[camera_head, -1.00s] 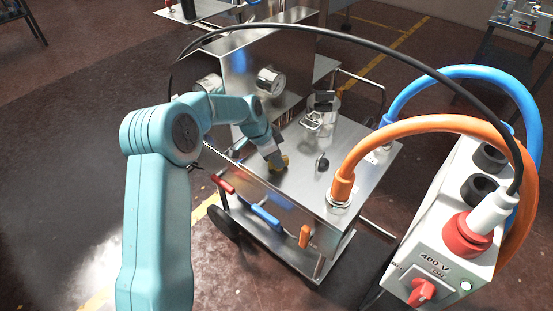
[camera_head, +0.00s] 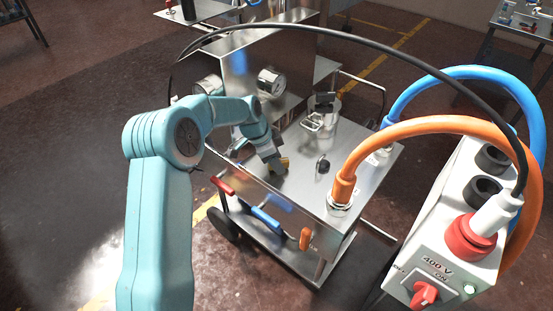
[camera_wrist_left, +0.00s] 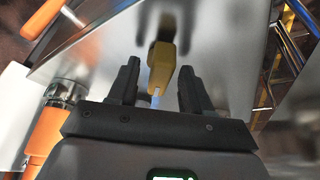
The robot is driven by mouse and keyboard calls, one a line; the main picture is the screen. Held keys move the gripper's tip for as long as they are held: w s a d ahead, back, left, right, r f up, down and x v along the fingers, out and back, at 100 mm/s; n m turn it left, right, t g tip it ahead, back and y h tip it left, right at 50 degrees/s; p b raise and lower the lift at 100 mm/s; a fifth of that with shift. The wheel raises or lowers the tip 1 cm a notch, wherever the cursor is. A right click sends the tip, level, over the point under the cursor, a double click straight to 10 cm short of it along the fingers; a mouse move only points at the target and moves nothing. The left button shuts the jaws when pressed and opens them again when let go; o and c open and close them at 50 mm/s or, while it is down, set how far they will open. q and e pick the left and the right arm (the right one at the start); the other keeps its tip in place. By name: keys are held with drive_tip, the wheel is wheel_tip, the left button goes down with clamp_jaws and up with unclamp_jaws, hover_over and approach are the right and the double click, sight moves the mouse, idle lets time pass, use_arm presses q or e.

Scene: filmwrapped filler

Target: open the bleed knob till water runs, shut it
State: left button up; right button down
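A small yellow knob (camera_head: 285,163), which looks like the bleed knob, is on the steel top of the wheeled unit (camera_head: 300,190). My left gripper (camera_head: 276,164) is right by it, pointing down from the left. In the left wrist view the yellow knob (camera_wrist_left: 161,66) lies between the two dark fingers of my left gripper (camera_wrist_left: 158,82). The fingers are open, with a gap on each side of the knob. A narrow pale strip shows just below the knob; I cannot tell what it is. No running water is clear. My right gripper is not in view.
A black knob (camera_head: 322,165) and a steel canister (camera_head: 323,107) stand close by on the top. Orange (camera_head: 345,185) and blue (camera_head: 400,105) hoses rise at the right. A white 400 V socket box (camera_head: 440,240) stands right front. A black cable (camera_head: 300,28) arches overhead.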

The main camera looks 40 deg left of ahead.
use_arm(q)
drive_tip(key=shift+r, duration=0.1)
drive_tip(key=shift+r, duration=0.15)
drive_tip(key=p+v, duration=0.1)
drive_tip(key=v, duration=1.5)
drive_tip(key=shift+p, duration=0.3)
drive_tip(key=shift+s, duration=0.2)
